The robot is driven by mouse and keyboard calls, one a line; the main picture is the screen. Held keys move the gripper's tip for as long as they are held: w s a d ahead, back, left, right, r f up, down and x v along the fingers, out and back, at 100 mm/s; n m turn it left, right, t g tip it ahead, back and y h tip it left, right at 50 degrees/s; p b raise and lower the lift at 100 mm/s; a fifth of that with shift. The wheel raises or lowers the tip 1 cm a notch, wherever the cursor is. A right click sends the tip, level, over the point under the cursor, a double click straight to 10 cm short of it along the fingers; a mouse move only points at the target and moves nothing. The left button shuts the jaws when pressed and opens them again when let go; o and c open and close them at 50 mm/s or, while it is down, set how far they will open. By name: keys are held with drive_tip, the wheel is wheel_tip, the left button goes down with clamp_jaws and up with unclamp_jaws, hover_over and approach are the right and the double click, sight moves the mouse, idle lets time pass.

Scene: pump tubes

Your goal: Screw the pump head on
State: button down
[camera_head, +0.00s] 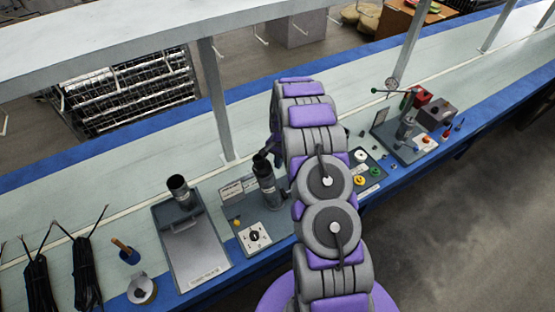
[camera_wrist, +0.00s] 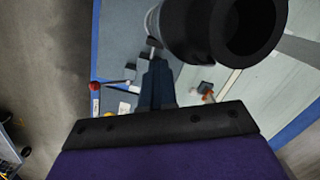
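In the head view a dark upright pump tube (camera_head: 268,190) stands on a grey fixture plate, just left of my arm. My gripper (camera_head: 274,148) is largely hidden behind my arm links, close to the top of this tube. In the wrist view a large dark cylinder with a hollow round end (camera_wrist: 226,30) fills the upper right, close to the camera. My dark gripper fingers (camera_wrist: 157,85) point toward its left side; I cannot tell whether they touch it or what is between them. I cannot make out which part is the pump head.
A second dark open-topped cylinder (camera_head: 179,191) stands on a grey tray (camera_head: 190,252) at left. A white dial panel (camera_head: 254,237) sits before the tube. Black cable bundles (camera_head: 84,272) lie far left. A lever fixture (camera_head: 405,135) and coloured parts stand right. A shelf post (camera_head: 217,100) rises behind.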

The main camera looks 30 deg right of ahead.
drive_tip(key=s+m, duration=0.1)
drive_tip(key=m+p, duration=0.1)
drive_tip(key=m, duration=0.1)
drive_tip(key=shift+s+a+t, duration=0.3)
drive_tip(key=shift+s+a, duration=0.1)
drive_tip(key=m, duration=0.2)
drive_tip(key=s+a+m+p, duration=0.1)
drive_tip(key=shift+s+a+m+t+h+p, duration=0.2)
drive_tip(key=shift+m+t+h+p, duration=0.1)
drive_tip(key=shift+m+t+h, duration=0.1)
